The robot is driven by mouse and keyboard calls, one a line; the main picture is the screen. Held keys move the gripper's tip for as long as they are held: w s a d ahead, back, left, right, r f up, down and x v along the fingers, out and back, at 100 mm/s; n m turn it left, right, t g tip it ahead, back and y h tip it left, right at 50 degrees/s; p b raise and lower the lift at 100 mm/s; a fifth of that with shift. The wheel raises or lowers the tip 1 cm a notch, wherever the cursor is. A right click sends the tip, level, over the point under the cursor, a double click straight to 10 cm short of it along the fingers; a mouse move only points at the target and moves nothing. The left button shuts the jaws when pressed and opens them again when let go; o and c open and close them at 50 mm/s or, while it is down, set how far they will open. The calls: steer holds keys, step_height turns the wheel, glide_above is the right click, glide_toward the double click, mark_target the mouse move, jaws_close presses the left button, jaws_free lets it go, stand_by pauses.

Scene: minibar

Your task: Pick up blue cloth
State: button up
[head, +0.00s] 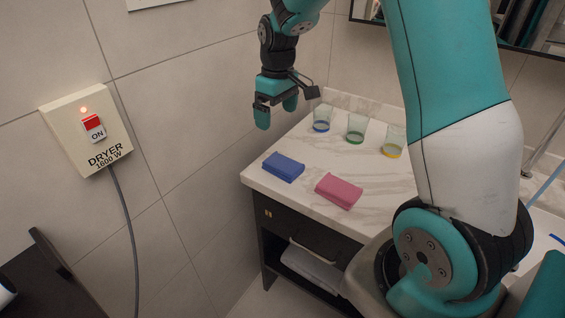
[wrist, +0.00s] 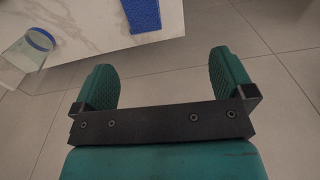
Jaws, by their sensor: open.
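The blue cloth (head: 284,167) lies folded on the white marble countertop (head: 300,142), near its left front corner. It also shows at the top of the wrist view (wrist: 142,14), beyond my fingers. My gripper (head: 275,117) is open and empty, above and apart from the counter, up and to the left of the cloth in the head view. In the wrist view my gripper (wrist: 170,78) has its two green fingers wide apart, with only floor between them.
A pink cloth (head: 339,190) lies right of the blue one. A dryer switch box (head: 88,130) is on the left wall. A white towel (head: 312,266) lies on the shelf below.

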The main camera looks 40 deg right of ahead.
steer(key=w+d+f, duration=0.1)
steer(key=d+f, duration=0.1)
steer(key=d, duration=0.1)
steer(key=p, duration=0.2)
glide_above(283, 163)
step_height(283, 163, down, 11)
steer(key=shift+s+f, duration=0.1)
steer(key=shift+s, duration=0.05)
steer(key=shift+f+p, duration=1.25)
steer(key=shift+f, duration=1.6)
steer(key=c, duration=0.9)
